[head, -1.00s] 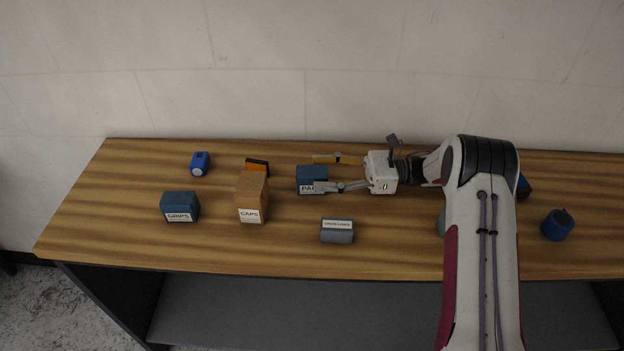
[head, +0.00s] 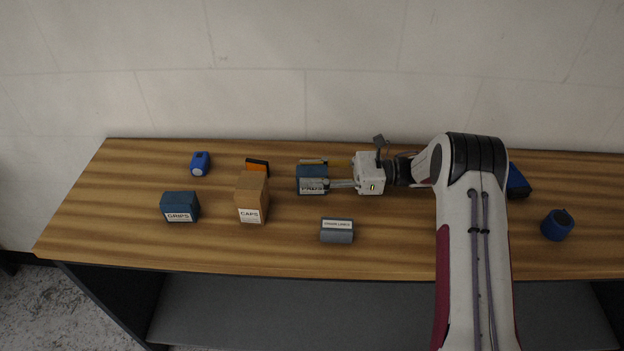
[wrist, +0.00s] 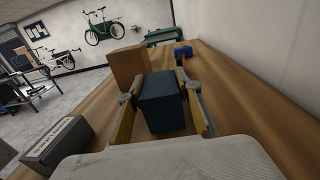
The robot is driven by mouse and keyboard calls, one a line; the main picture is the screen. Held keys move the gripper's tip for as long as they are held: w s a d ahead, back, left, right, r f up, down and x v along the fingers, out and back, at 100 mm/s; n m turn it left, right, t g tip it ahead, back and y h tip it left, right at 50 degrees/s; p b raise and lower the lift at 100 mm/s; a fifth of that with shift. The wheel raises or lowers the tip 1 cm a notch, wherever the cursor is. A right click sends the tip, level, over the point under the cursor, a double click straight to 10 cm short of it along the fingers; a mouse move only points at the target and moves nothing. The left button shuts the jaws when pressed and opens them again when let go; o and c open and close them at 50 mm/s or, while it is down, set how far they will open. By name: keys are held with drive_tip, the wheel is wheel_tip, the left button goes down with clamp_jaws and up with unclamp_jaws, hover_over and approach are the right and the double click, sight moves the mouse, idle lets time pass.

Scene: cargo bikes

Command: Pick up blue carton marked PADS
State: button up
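The blue carton marked PADS (head: 312,172) stands on the wooden bench just right of the CAPS carton; its label is partly covered by a finger in the head view. In the wrist view the dark blue carton (wrist: 162,104) sits between the two fingers. My gripper (head: 314,173) comes in from the right, level with the carton. Its fingers (wrist: 159,92) are spread, one on each side of the carton. A narrow gap seems to show on the right side; contact on the left side cannot be told.
A tan CAPS carton (head: 250,198) stands just beyond the fingertips, with an orange-and-black item (head: 257,165) behind it. A blue GRIPS carton (head: 180,206) stands farther left. A grey labelled box (head: 337,231) lies in front. A blue item (head: 200,163) stands at back left; a blue cup-like item (head: 557,225) is right.

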sight(312, 171)
drive_tip(key=shift+c, duration=1)
drive_tip(key=shift+r, duration=5)
